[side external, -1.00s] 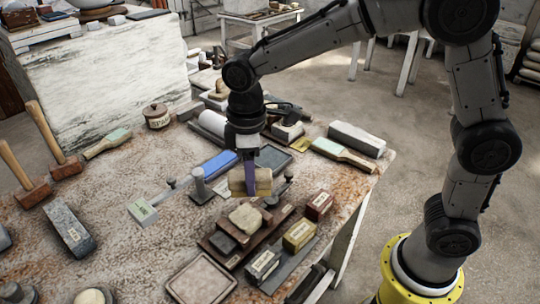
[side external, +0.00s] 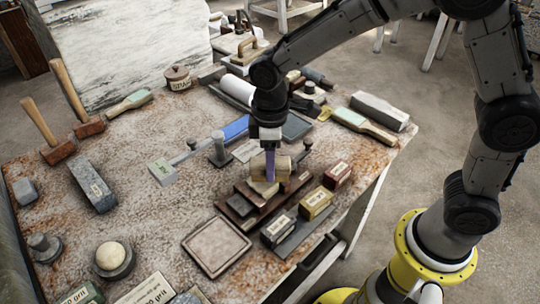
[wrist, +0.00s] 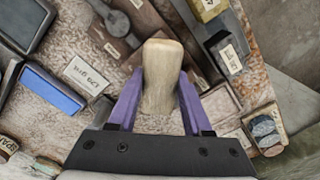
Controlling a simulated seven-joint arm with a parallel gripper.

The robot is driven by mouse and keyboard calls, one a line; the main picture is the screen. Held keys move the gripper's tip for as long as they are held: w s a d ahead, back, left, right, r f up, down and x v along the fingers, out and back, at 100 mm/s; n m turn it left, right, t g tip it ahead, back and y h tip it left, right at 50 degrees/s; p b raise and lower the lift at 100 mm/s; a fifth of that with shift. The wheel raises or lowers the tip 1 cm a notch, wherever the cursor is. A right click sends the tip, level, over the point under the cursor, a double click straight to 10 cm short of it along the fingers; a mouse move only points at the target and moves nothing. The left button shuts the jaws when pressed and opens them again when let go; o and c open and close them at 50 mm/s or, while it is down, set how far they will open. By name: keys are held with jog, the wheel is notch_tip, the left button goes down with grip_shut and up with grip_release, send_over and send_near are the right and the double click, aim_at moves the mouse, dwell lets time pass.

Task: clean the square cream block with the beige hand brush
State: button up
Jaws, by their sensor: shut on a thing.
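My gripper (side external: 270,170) has purple fingers and is shut on the beige hand brush (side external: 284,165), a short rounded piece. In the wrist view, the brush (wrist: 162,62) sits between the two fingers of my gripper (wrist: 159,92). The square cream block (side external: 262,188) lies on a dark brown wooden stand (side external: 272,212), right below the brush. The brush covers part of the block in the side view; whether they touch I cannot tell. I cannot make out the block in the wrist view, where the brush is in front.
Black, yellow and red labelled blocks (side external: 316,205) stand to the right. A square tray (side external: 216,246) lies in front. The table's left middle is fairly clear.

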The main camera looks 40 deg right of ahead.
jog(key=shift+f, duration=0.55)
dwell(0.5)
jog(key=shift+w+a, duration=0.75)
jog(key=shift+s+d, duration=1.55)
jog(key=shift+w+a, duration=1.55)
jog(key=shift+s+d, duration=1.55)
